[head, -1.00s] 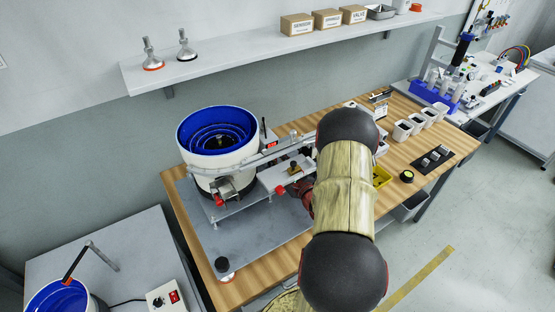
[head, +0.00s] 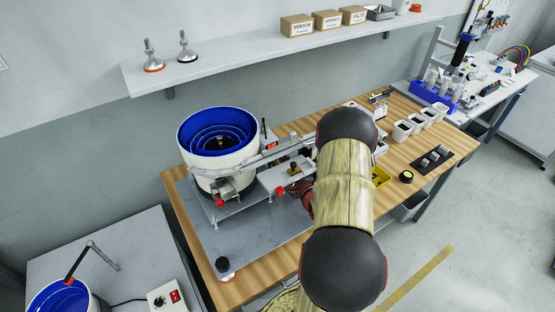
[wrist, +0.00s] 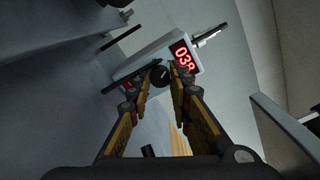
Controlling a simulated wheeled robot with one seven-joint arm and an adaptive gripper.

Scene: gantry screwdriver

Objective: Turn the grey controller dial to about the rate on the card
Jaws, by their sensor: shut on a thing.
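The controller (wrist: 152,52) is a pale box, tilted in the wrist view, with a lit red display (wrist: 183,56). The display seems to read 038, the last digit being unclear. The dark round dial (wrist: 160,75) is on the face below the display. My gripper (wrist: 160,82) is shut on the dial, with a fingertip on either side of it. In the head view my arm covers most of my gripper, and I cannot make out the dial there. I cannot make out a rate card in either view.
A blue-lined feeder bowl (head: 218,130) stands on a grey plate (head: 245,243) on the wooden bench (head: 402,160). A metal rail and a red knob (head: 281,190) are close to my gripper. A second control box (head: 165,298) is at the lower left.

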